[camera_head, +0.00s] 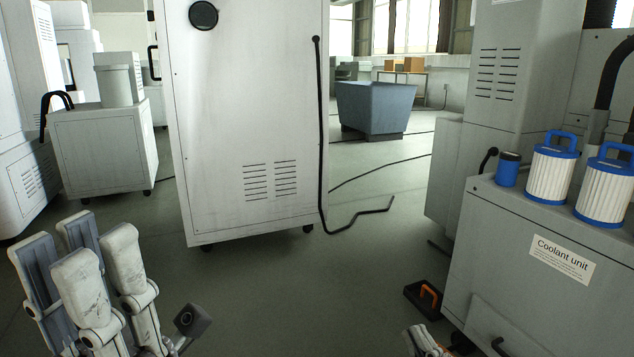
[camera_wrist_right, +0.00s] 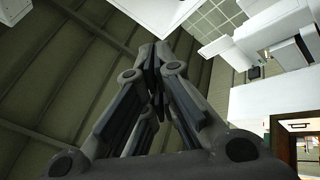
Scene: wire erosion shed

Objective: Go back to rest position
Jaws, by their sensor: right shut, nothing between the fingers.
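My left gripper (camera_head: 78,243) is at the lower left of the head view, fingers pointing up. Its fingers stand apart with nothing between them, so it looks open and empty. My right gripper (camera_wrist_right: 158,52) fills the middle of the right wrist view. Its fingers come together at the tips and hold nothing. In the head view only a small part of the right gripper (camera_head: 426,341) shows at the bottom edge, in front of the coolant unit; the rest is cut off.
The coolant unit (camera_head: 500,235) stands at the right, bearing two blue-and-white filters (camera_head: 551,172) and a blue cylinder (camera_head: 508,169). A dark tray with an orange handle (camera_head: 411,298) lies on the floor beside it. A tall cabinet (camera_head: 245,120) stands ahead. Floor between is clear except for a cable.

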